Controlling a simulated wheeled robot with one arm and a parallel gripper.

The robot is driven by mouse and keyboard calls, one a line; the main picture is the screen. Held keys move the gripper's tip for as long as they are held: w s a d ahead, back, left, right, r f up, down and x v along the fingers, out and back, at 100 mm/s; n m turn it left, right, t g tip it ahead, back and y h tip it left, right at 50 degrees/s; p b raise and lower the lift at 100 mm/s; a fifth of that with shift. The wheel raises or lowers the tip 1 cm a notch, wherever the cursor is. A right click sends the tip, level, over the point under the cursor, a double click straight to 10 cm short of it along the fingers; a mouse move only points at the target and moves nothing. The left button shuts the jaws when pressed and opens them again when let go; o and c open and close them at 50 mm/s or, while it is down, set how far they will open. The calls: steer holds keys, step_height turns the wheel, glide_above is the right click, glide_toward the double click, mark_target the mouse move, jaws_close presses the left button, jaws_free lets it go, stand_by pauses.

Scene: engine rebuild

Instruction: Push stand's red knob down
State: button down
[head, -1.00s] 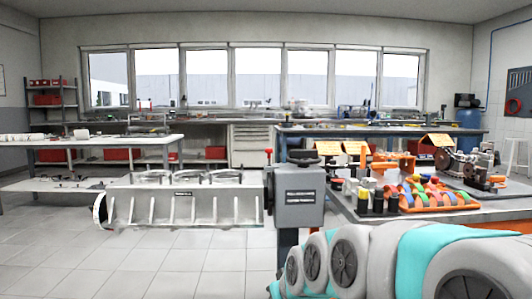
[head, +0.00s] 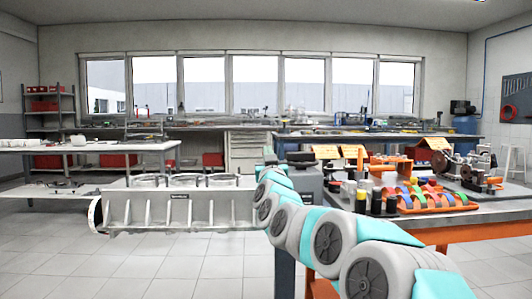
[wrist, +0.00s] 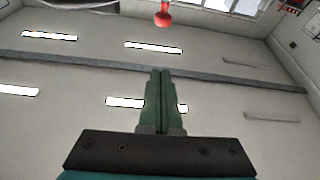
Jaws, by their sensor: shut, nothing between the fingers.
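The red knob (wrist: 162,16) shows at the top middle of the wrist view, beyond the fingertips and apart from them in the picture. In the head view my arm hides the knob. The stand's grey box (head: 308,180) is partly covered by my arm, at the right end of the grey engine block (head: 180,206). My gripper (wrist: 161,72) has its green fingers together with nothing between them. In the head view the gripper itself cannot be made out at the far end of my arm.
A table with an orange frame (head: 460,213) stands at the right, with an orange tray (head: 440,208) of coloured parts and several small bottles. White tables (head: 90,147) stand at the left. The tiled floor (head: 150,265) in front is clear.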

stand_by(0.3)
steer(key=shift+x, duration=5)
steer(key=shift+d+f, duration=0.15)
steer(key=shift+f, duration=1.95)
steer(key=shift+f+b, duration=0.75)
steer(key=shift+f, duration=0.65)
steer(key=shift+r, duration=0.15)
